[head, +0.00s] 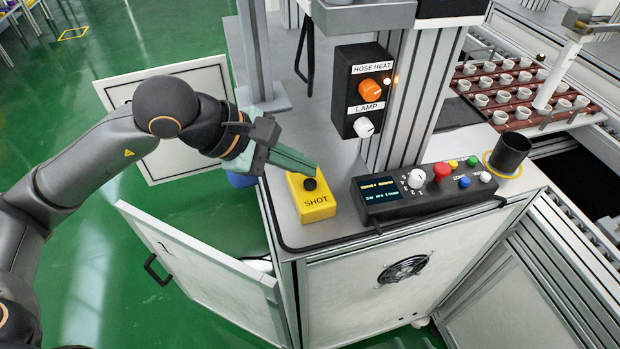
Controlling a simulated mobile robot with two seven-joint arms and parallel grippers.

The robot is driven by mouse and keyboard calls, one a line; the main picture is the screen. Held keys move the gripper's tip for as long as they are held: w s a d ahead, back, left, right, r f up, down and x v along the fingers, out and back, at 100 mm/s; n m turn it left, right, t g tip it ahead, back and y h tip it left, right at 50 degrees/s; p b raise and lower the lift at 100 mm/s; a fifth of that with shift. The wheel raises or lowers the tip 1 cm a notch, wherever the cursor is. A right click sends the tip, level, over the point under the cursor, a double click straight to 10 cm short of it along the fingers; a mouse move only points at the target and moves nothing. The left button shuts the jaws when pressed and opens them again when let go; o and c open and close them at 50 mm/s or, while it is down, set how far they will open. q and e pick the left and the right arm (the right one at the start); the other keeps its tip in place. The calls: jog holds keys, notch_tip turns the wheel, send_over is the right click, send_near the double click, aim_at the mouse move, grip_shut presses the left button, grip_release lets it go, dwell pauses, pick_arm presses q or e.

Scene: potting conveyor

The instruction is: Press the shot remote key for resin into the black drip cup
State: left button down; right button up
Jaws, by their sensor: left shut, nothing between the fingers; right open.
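The yellow shot remote (313,203) sits on the grey cabinet top near its left edge, with SHOT printed on its front and a black round key (310,184) on top. My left gripper (314,172) is shut and empty, its fingertips right at the black key; I cannot tell whether they touch it. The black drip cup (509,153) stands upright at the right end of the cabinet top, on a yellow ring. The inside of the cup is dark. My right gripper is not in view.
A black control panel (420,190) with a display, knobs and coloured buttons lies between remote and cup. A HOSE HEAT and LAMP box (362,90) hangs on the column behind. Trays of small white cups (500,80) stand at the upper right. A cabinet door (200,270) hangs open.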

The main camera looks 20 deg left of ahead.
pick_arm(q)
jog(key=shift+r, duration=0.15)
notch_tip(320, 180, up, 5)
jog(key=p, duration=0.3)
dwell(0.6)
jog(key=shift+s, duration=0.1)
